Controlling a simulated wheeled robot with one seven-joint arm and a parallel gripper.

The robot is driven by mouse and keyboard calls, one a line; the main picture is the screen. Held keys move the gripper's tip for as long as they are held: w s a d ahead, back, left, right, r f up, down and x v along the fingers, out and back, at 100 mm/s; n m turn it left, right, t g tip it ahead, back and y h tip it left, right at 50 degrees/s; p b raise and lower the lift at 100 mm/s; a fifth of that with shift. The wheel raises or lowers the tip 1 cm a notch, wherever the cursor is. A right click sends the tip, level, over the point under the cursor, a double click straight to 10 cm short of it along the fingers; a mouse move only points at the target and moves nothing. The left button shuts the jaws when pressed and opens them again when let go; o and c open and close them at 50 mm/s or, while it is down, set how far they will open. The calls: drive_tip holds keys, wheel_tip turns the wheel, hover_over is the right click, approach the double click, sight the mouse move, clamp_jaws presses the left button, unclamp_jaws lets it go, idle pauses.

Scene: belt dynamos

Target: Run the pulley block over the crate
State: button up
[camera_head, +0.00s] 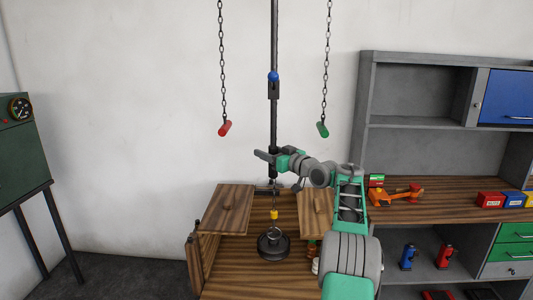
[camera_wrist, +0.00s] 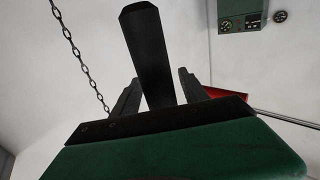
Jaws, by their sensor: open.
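A wooden crate (camera_head: 208,262) stands low in the middle of the head view, with its two lid flaps, left (camera_head: 228,212) and right (camera_head: 314,213), spread. A black weight with a ring (camera_head: 273,246) is inside, below a small yellow hook piece (camera_head: 274,215). I cannot clearly tell the pulley block; a dark vertical pole with a blue knob (camera_head: 273,76) rises above the crate. My gripper (camera_head: 262,155) is open beside the pole, pointing left. In the wrist view a black bar (camera_wrist: 147,60) stands between its spread fingers; contact cannot be told.
Two chains hang from above, with a red handle (camera_head: 225,128) at left and a green handle (camera_head: 323,129) at right. A green gauge cabinet (camera_head: 22,150) stands far left. A grey shelf (camera_head: 440,135) at right holds an orange tool (camera_head: 396,195) and small boxes.

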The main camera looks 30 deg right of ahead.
drive_tip(key=shift+s, duration=0.1)
drive_tip(key=s+d+b, duration=0.1)
drive_tip(key=s+b, duration=0.2)
drive_tip(key=s, duration=0.4)
drive_tip(key=shift+s+d+b, duration=0.2)
drive_tip(key=shift+s+b, duration=0.05)
drive_tip(key=shift+b, duration=0.05)
idle(0.5)
